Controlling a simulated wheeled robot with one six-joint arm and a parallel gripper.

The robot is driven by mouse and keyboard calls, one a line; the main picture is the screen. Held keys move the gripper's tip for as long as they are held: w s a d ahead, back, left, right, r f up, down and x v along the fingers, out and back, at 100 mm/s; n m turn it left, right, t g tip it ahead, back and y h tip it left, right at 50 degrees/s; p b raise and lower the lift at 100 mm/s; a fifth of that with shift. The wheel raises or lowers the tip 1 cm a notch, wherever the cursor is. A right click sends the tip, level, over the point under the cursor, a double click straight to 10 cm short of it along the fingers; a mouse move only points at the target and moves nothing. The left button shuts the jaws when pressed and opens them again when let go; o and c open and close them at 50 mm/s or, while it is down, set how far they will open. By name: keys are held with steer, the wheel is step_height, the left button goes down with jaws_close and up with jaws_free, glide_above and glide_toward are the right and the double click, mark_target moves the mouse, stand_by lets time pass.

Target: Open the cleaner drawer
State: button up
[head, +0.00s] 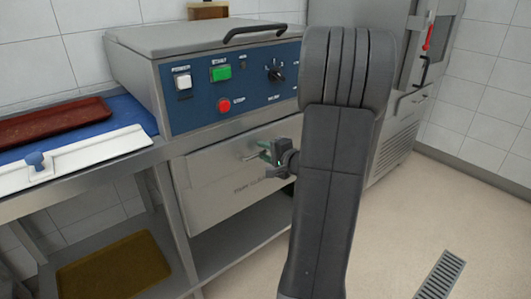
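The cleaner drawer (215,187) is a wide steel front below the blue control panel, with partly readable lettering on it. It looks about flush with the cabinet. Part of its light metal handle (248,154) shows in front of its upper part. My gripper (264,156) is small in the view, at the handle, with a green part showing near its fingers. I cannot tell whether the fingers touch the handle or close around it. My arm hides the right part of the drawer.
The machine's panel (235,85) carries a green button, a red button and a knob; a lid with a black handle (254,32) is above. A dark red tray (52,121) lies left. A brown tray (115,270) lies on the lower shelf. The floor (415,215) is clear at right, with a drain grate (441,276).

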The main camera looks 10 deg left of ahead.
steer(key=shift+c, duration=0.2)
jaws_close()
steer(key=f+b+v, duration=0.3)
steer(key=v, duration=1.1)
steer(key=d+f+b+v, duration=0.1)
steer(key=f+b+v, duration=0.2)
steer(key=v, duration=1.2)
steer(key=shift+s+d, duration=0.2)
steer(key=shift+s, duration=0.35)
steer(key=shift+f, duration=0.1)
steer(key=shift+o, duration=0.2)
jaws_free()
